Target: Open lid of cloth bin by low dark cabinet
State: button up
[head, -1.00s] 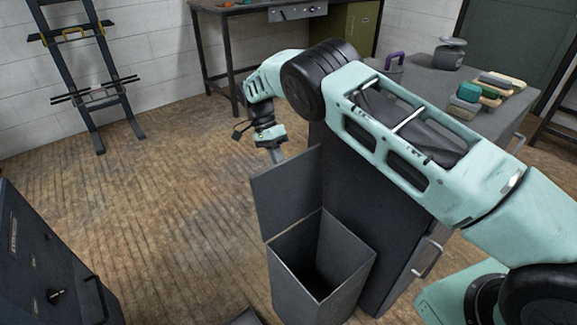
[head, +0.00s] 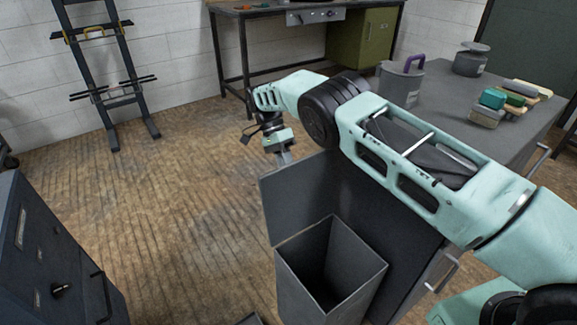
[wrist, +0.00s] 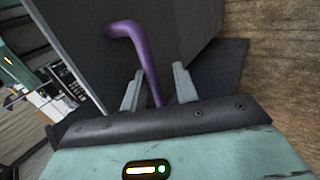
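The cloth bin (head: 345,258) is a dark grey open-topped box beside the dark cabinet (head: 440,262). Its lid (head: 297,197) stands upright at the back left of the opening, so the dark inside shows. My gripper (head: 284,157) is at the lid's top edge, with its fingertips partly hidden behind it in the head view. In the wrist view my gripper (wrist: 156,88) has its two fingers apart. A bent purple bar (wrist: 145,55) shows between and beyond them, in front of dark grey panels. I cannot tell whether the fingers touch it.
A grey can with a purple handle (head: 401,82), a lidded pot (head: 471,60) and several coloured blocks (head: 492,99) stand on the cabinet. Another dark cabinet (head: 50,255) is at the lower left. Wooden floor (head: 170,190) is clear left of the bin.

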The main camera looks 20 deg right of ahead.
jog(key=shift+r, duration=0.1)
notch_tip(320, 180, up, 10)
jog(key=shift+p, duration=0.45)
dwell(0.3)
